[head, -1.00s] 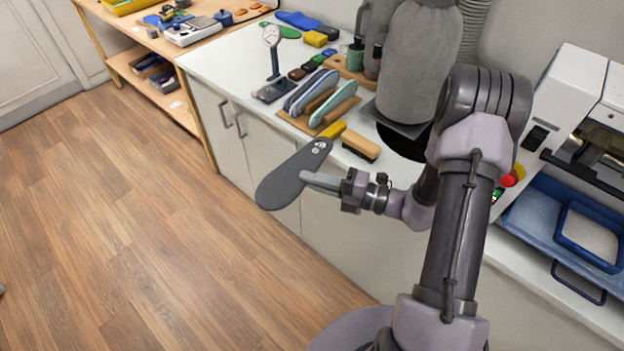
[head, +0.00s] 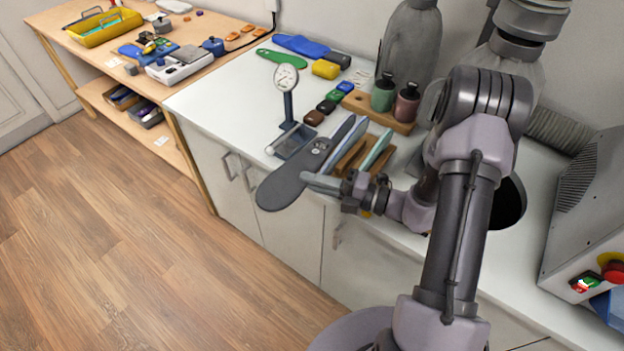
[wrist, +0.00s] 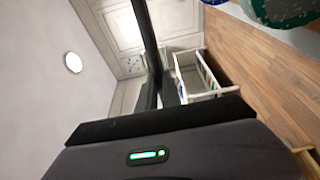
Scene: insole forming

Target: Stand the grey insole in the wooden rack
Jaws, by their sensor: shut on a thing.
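My gripper (head: 318,183) is shut on the grey insole (head: 283,186), a flat dark sole with small pale marks near its upper right end. The insole is held off the counter, past its front edge, and tilts up to the right. The wooden rack (head: 349,163) stands on the counter just behind it, partly hidden by the insole and my gripper. A blue-grey insole (head: 342,138) and a pale green one (head: 377,150) stand in the rack. I cannot tell whether the held insole touches anything. The wrist view does not show the rack clearly.
A dial gauge on a stand (head: 287,90) is left of the rack. A wooden tray with bottles (head: 375,112) stands behind it, near small coloured blocks (head: 326,107). A machine with a red button (head: 613,271) is at right. Floor (head: 130,240) at left is clear.

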